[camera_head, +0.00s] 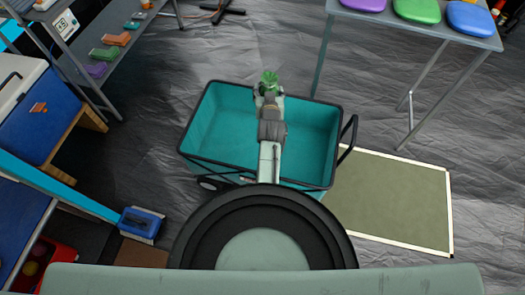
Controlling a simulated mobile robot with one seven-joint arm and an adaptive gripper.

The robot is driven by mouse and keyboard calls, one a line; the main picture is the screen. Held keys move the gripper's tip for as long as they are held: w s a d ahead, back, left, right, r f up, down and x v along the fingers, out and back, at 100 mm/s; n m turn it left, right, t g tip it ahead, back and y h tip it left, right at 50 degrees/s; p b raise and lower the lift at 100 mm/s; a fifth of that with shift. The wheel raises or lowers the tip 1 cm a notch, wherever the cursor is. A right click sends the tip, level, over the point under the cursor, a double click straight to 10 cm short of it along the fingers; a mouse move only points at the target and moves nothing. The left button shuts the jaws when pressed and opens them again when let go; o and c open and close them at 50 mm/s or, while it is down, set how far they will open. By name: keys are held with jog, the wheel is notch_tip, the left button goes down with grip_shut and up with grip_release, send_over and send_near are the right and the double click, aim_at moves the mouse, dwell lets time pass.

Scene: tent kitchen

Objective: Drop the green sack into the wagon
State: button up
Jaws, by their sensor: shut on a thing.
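The wagon (314,125) is a teal open-topped cart with a dark rim, standing on the floor in the middle of the view. My gripper (269,86) appears over the wagon, toward its far side. It is shut on the green sack (269,76), whose bunched green top shows just beyond the fingers. My gripper and arm hide most of the sack. I cannot tell how high it is above the wagon's floor. The visible parts of the wagon's inside look empty.
A grey table (400,22) with coloured cushions stands at the upper right. A shelf (100,30) with small coloured items is at the upper left. A blue cooler (40,115) is at the left. A green mat (395,200) lies right of the wagon, beside its black handle (349,138).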

notch_tip(320, 180, down, 5)
jog(key=b, duration=0.3)
jog(key=shift+r, duration=0.2)
jog(key=shift+r, duration=0.1)
jog(key=o, duration=1.4)
jog(key=v, duration=0.7)
jog(key=shift+s+r, duration=0.1)
jog(key=shift+s, duration=0.15)
